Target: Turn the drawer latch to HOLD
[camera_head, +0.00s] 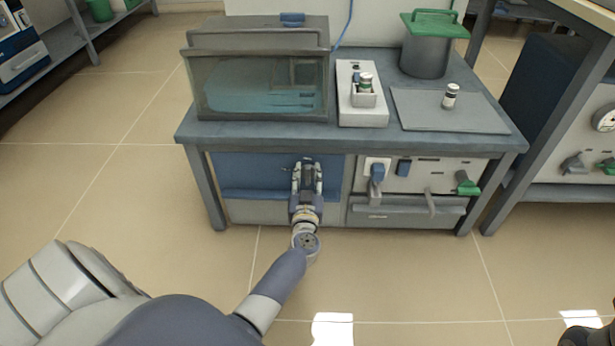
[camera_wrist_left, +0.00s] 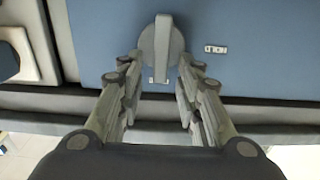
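The drawer latch (camera_wrist_left: 162,42) is a grey round knob with a straight bar across it, on a blue drawer front (camera_wrist_left: 110,45). The bar stands upright in the left wrist view. A HOLD label (camera_wrist_left: 215,48) is to the right of the knob there; a small pale mark lies just below it. My left gripper (camera_wrist_left: 158,75) is open, its fingertips spread on either side of the bar's lower end. I cannot tell whether they touch it. In the head view my left gripper (camera_head: 307,165) is in front of the blue drawer front (camera_head: 245,172) and hides the latch.
The bench top (camera_head: 300,131) overhangs just above the gripper. It carries a glass-sided tank (camera_head: 258,85), a white holder (camera_head: 362,112) with a vial, and a grey pot (camera_head: 424,57). A switch panel (camera_head: 425,175) with a green handle (camera_head: 467,184) is to the right.

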